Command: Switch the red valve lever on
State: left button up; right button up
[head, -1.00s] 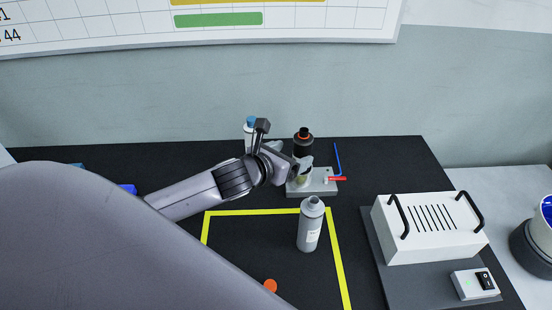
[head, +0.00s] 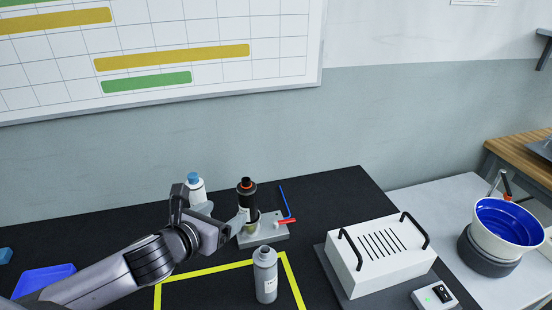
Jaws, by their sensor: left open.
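The red valve lever (head: 286,222) sits on the right part of a small grey block (head: 265,236) on the black table. A thin blue rod (head: 285,202) slants up just behind the lever. A dark bottle with an orange ring (head: 246,196) stands at the left part of the block. My left gripper (head: 222,219) is open, just left of the block and the dark bottle, with a gap to the lever. Its fingers partly overlap the view of the bottle's lower part, and I cannot tell whether they touch it. My right gripper is not in view.
A grey bottle (head: 265,276) stands in front of the block, by the yellow tape (head: 222,268). A white bottle with a blue cap (head: 196,190) stands behind my gripper. A white slotted box (head: 381,255) is at right. A blue tray (head: 44,281) is at left.

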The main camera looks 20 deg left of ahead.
aim_at(276, 223)
jog(key=k+j, duration=0.1)
jog(key=k, duration=0.9)
